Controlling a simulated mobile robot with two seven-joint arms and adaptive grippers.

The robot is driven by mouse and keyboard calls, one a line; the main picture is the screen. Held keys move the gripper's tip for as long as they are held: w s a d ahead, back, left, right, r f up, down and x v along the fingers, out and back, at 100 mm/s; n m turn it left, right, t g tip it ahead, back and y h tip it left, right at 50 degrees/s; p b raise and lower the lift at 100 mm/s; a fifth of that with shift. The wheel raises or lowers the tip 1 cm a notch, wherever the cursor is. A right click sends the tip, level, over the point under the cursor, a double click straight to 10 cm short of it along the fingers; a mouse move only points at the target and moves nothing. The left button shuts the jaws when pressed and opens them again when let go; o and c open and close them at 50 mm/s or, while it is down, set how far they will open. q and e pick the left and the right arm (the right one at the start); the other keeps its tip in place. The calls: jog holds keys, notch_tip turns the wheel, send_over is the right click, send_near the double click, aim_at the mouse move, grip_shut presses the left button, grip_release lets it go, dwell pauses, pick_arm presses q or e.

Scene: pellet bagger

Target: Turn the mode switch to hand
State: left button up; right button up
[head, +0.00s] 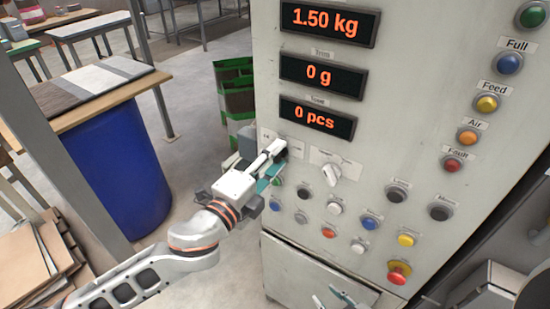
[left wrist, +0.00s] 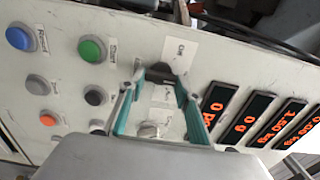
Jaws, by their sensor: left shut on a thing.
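A dark selector knob (head: 281,147) sits at the left of the white control panel, below the "0 pcs" display. I take it for the mode switch. My left gripper (head: 274,160) reaches it from the lower left and is shut on it. In the left wrist view the dark knob (left wrist: 167,74) lies between the teal fingertips, beside a small white label. The fingers and the angle hide the knob's pointer, so its position is unclear. My right gripper (head: 338,299) shows only partly at the bottom edge, away from the panel's switches; its opening is unclear.
A white rotary knob (head: 331,174) is just right of the dark knob. Several push buttons lie below, with a red mushroom button (head: 399,272) at lower right. A blue barrel (head: 120,170) and a wooden table (head: 90,98) stand at left.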

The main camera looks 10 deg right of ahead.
pick_arm(q)
jog(key=o, duration=1.1)
jog(key=v, duration=1.2)
